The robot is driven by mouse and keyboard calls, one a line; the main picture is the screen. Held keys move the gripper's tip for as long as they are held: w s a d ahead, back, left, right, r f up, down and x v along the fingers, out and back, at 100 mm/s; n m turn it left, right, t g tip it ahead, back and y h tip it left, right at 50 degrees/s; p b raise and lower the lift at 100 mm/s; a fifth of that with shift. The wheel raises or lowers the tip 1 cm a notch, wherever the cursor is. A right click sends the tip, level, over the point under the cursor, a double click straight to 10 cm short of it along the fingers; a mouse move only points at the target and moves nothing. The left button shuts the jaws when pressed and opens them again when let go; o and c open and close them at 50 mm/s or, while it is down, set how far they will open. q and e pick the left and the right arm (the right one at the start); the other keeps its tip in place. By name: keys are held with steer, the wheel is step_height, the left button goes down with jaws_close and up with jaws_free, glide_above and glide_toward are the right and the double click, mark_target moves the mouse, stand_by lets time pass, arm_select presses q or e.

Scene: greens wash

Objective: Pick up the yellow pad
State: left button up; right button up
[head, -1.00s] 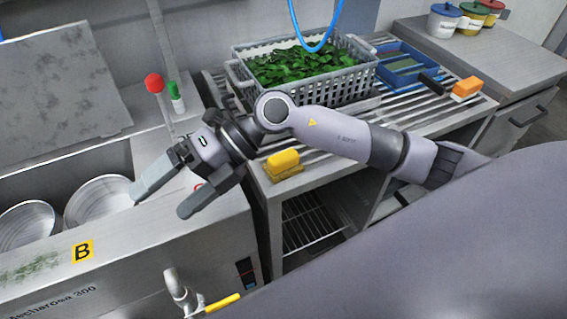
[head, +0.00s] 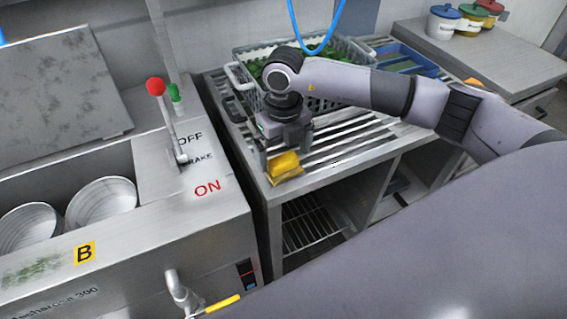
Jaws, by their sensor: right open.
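The yellow pad (head: 284,167) lies at the front left corner of the slatted metal table (head: 345,160). My right gripper (head: 284,152) points down just above and behind the pad, partly overlapping it in the head view. Its jaws are open, one finger at the pad's left side; the other finger is hard to make out. I cannot tell whether the fingers touch the pad. My left gripper is not in view.
A grey crate of greens (head: 240,72) stands behind my right arm, with a blue tray (head: 407,60) to its right. The washing machine (head: 160,245) with its red-knobbed lever (head: 155,87) stands left of the table. A blue hose (head: 318,45) hangs above.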

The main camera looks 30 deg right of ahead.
mark_target(283, 158)
steer(key=shift+f, duration=1.25)
steer(key=c, duration=0.9)
steer(key=shift+o, duration=0.2)
steer(key=shift+r, duration=0.1)
step_height(283, 158, up, 20)
steer(key=shift+b, duration=0.45)
steer(key=o, duration=0.4)
steer(key=c, duration=0.3)
